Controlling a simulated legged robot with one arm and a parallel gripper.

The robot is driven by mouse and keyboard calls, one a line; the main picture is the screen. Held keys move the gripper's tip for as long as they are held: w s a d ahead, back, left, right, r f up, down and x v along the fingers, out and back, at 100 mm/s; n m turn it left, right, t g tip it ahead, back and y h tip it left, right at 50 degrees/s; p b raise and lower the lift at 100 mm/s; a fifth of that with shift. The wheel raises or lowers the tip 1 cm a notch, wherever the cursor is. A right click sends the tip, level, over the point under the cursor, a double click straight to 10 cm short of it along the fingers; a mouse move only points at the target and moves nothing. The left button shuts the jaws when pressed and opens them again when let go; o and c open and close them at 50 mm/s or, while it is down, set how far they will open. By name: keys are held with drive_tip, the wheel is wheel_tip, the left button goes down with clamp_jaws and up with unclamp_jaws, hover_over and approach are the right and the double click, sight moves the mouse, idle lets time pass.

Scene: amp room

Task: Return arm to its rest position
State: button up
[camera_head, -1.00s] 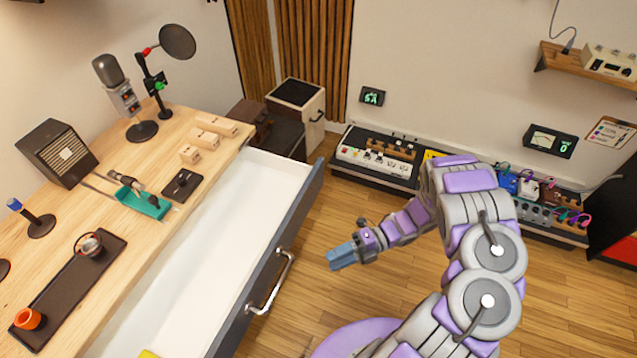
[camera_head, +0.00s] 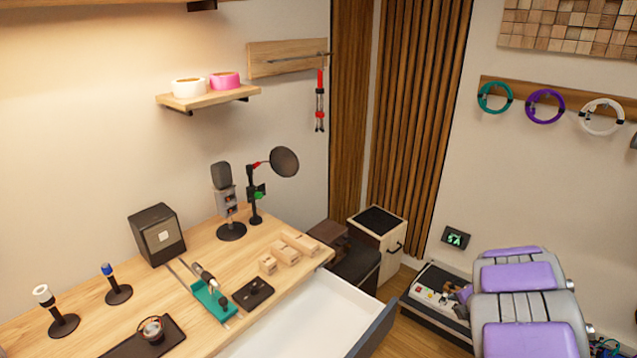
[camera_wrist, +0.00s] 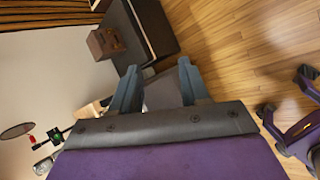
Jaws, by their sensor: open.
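My arm shows in the head view as grey and purple links at the lower right; its gripper end is out of sight there. In the wrist view my gripper (camera_wrist: 157,88) shows two blue-grey fingers spread apart with nothing held between them. Beyond the fingers are a dark cabinet and wood floor (camera_wrist: 235,45).
A wooden desk (camera_head: 215,250) holds a microphone (camera_head: 224,190), a dark speaker box (camera_head: 157,235), a teal holder (camera_head: 213,300) and small wooden blocks. Its white drawer (camera_head: 315,320) stands open at the front. A pedalboard (camera_head: 432,300) lies on the floor. Cable rings (camera_head: 545,106) hang on the right wall.

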drive_tip(key=s+d+r+m+h, duration=0.1)
drive_tip(key=d+r+m+h, duration=0.15)
drive_tip(key=r, duration=0.35)
drive_tip(key=s+d+r+m+h, duration=0.1)
drive_tip(key=r+m+h, duration=0.1)
drive_tip(key=r+m, duration=0.3)
drive_tip(key=s+a+r+m+g+h, duration=0.25)
drive_tip(key=s+r+m, duration=0.25)
drive_tip(key=s+r, duration=0.25)
drive_tip(key=s+a+f+m+g+y, duration=0.1)
drive_tip(key=s+a+m+g+y, duration=0.2)
drive_tip(key=s+a, duration=0.9)
drive_tip(key=s+a+f+m+g+y, duration=0.1)
drive_tip(key=s+a+m+g+y, duration=0.3)
drive_tip(key=s+a, duration=0.9)
drive_tip(key=s+m, duration=0.3)
drive_tip(key=s, duration=0.5)
drive_tip(key=shift+a, duration=0.3)
